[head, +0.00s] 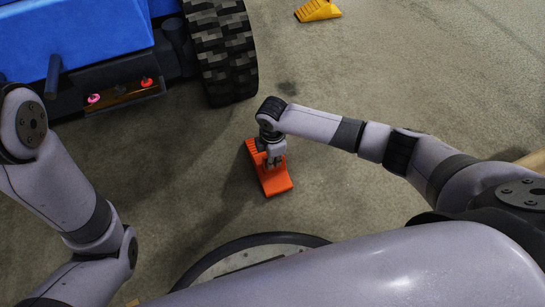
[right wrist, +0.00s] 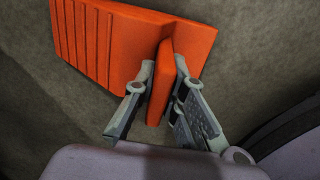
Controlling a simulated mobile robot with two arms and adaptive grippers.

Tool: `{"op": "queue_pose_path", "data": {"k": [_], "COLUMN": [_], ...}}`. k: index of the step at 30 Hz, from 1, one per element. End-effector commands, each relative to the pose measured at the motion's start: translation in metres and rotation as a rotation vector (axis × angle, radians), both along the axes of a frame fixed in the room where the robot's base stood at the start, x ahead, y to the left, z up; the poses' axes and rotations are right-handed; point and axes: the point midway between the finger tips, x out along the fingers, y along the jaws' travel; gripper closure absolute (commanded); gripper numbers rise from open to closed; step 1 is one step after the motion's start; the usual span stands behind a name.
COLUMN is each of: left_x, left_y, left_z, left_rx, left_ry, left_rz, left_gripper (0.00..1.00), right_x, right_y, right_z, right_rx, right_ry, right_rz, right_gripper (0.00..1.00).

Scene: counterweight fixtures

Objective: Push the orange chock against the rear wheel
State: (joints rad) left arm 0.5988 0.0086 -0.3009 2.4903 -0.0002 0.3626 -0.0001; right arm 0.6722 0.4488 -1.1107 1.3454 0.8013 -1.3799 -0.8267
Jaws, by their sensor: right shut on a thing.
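The orange chock (head: 277,183) lies on the floor in the head view, a short way below the black rear wheel (head: 224,52) of the blue vehicle (head: 75,35), with bare floor between them. My right gripper (head: 274,163) reaches down onto the chock from above. In the right wrist view the chock (right wrist: 110,45) shows its ribbed slope, and my right gripper (right wrist: 160,100) is shut on its upright orange fin (right wrist: 162,85), one finger on each side. My left arm shows at the left of the head view, but its gripper is out of view.
A yellow chock (head: 318,10) lies on the floor at the top, right of the wheel. The blue vehicle fills the upper left, with red and pink knobs (head: 147,82) on its near side. The floor around the orange chock is clear.

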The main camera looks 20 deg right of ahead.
Motion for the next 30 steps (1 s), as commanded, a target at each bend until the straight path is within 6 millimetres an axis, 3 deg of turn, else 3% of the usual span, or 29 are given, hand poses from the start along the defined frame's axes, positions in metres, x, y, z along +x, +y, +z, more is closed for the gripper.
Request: {"op": "queue_pose_path", "data": {"k": [7,8,18,30], "left_x": [0.0046,0.0046,0.0036,0.0009], "left_y": [-0.0003,-0.0003,-0.0003,0.0004], "left_z": [-0.0025,-0.0025,-0.0018,-0.0005], "left_rx": [0.000,0.001,0.001,0.001], "left_ry": [0.017,0.016,0.012,0.004], "left_rz": [0.001,0.001,0.002,0.003], "left_gripper": [0.60,0.60,0.60,0.60], "right_x": [0.0013,0.0013,0.0005,-0.0003], "right_y": [0.0001,0.0001,-0.0002,-0.0008], "right_z": [-0.0007,-0.0007,-0.0012,0.0036], "right_rx": [0.001,0.001,0.000,-0.001], "right_ry": [-0.004,-0.004,-0.002,0.000], "right_rz": [0.000,0.000,0.000,-0.001], "right_gripper": [1.00,0.88,0.65,0.65]}}
